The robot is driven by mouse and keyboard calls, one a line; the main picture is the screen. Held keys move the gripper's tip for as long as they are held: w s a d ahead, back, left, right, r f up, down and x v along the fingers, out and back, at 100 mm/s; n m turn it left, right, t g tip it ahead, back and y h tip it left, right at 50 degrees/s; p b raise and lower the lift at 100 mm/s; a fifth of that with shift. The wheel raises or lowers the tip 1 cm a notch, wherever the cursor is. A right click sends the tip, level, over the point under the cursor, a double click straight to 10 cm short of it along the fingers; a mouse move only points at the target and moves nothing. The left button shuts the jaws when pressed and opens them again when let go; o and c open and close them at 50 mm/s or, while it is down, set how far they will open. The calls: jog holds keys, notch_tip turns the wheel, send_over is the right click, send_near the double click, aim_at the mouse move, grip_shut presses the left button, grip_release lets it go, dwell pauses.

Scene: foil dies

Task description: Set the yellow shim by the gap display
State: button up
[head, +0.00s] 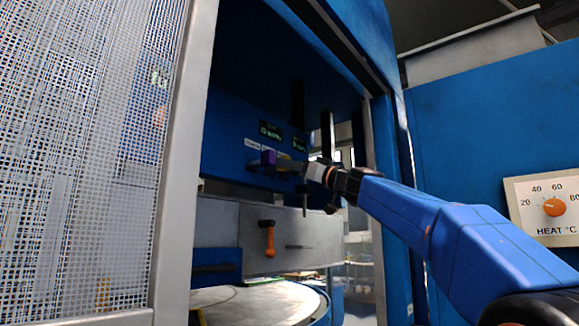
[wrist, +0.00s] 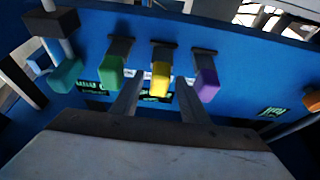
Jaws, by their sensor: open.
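The yellow shim (wrist: 160,78) is a small yellow-ended piece in a dark slot on the blue panel, in the wrist view. It stands between a green one (wrist: 111,72) and a purple one (wrist: 207,85). My gripper (wrist: 159,92) is open, with one finger on each side of the yellow shim; I cannot tell whether they touch it. In the head view my gripper (head: 291,166) reaches to the panel beside the purple piece (head: 268,157). Two small displays with green characters, one (head: 270,130) and another (head: 298,143), sit above; their readings are too blurred to read.
A teal piece (wrist: 66,75) and a dark block on a rod (wrist: 52,21) are at the wrist view's left. A mesh guard (head: 75,160) stands left, and a heat dial (head: 554,207) is at right.

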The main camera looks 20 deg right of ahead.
aim_at(282, 171)
grip_shut()
jog(key=shift+w+a, duration=0.5)
jog(key=shift+w, duration=0.2)
jog(key=shift+w+a, duration=0.5)
jog(key=shift+w, duration=0.2)
grip_release()
jog(key=v, duration=1.7)
